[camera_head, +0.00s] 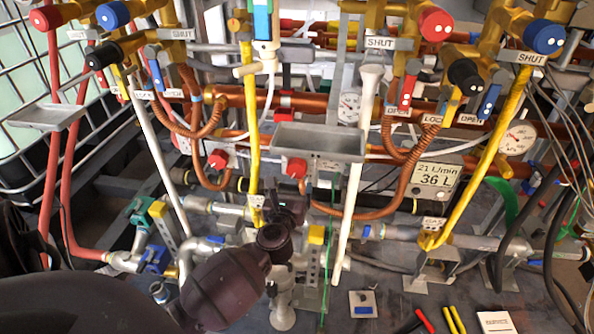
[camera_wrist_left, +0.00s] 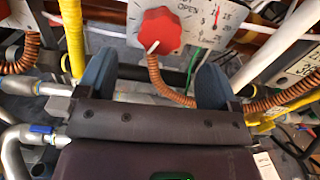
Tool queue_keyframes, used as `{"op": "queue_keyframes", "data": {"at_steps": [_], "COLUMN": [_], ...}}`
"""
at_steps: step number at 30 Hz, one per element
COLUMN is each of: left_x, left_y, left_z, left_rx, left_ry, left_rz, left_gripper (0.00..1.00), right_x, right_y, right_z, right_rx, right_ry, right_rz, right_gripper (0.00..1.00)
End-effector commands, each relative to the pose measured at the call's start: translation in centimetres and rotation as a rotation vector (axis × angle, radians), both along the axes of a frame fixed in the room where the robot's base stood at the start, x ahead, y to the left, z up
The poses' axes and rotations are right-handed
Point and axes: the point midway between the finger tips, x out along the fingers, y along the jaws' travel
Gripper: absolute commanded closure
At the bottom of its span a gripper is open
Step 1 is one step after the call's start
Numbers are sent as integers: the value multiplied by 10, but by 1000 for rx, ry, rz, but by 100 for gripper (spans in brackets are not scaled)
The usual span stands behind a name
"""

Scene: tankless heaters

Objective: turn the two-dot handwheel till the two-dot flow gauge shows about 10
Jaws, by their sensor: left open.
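A red handwheel (camera_head: 297,168) is below a grey tray, with a marked plate (camera_head: 330,165) to its right. The same red wheel (camera_wrist_left: 165,30) is at top centre in the left wrist view; the plate beside it shows OPEN and a scale (camera_wrist_left: 217,15) with a red pointer. A digital flow gauge (camera_head: 436,180) reads 21 L/min and 36 L; part shows in the wrist view (camera_wrist_left: 292,72). My left gripper (camera_head: 287,205) is open and empty, just below the wheel. Its blue-grey fingers (camera_wrist_left: 154,82) are apart, the wheel beyond them. The right gripper is not seen.
Another red knob (camera_head: 218,158) is to the left. The grey tray (camera_head: 318,140) overhangs the wheel. Copper hoses, a yellow pipe (camera_head: 252,150) and a white pipe (camera_head: 350,200) crowd the space. Round dials (camera_head: 517,137) and upper valve knobs (camera_head: 435,25) are at right.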

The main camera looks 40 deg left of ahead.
Motion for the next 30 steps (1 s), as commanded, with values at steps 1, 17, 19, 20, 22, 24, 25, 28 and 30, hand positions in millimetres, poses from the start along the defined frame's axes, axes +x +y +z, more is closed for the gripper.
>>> {"op": "queue_keyframes", "data": {"at_steps": [1, 17, 19, 20, 22, 24, 25, 28, 30], "left_x": [8, 63, 64, 65, 65, 65, 65, 65, 65], "left_y": [5, 39, 40, 40, 40, 40, 40, 40, 40], "left_z": [-2, -2, -2, -2, -1, -1, -1, -1, -1], "left_rx": [4, 3, 3, 3, 2, 2, 3, 3, 3], "left_ry": [3, 4, 3, 3, 2, 2, 2, 2, 2], "left_rz": [-1, -1, -1, -1, -1, -1, -1, -1, -1], "left_gripper": [14, 14, 14, 14, 14, 14, 14, 20, 31], "right_x": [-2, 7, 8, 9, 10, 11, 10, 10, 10], "right_y": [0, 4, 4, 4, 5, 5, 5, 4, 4], "right_z": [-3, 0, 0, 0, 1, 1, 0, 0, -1], "right_rx": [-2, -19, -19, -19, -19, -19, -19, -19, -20], "right_ry": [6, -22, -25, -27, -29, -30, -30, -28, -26], "right_rz": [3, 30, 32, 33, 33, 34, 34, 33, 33], "right_gripper": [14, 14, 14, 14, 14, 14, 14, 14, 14]}}
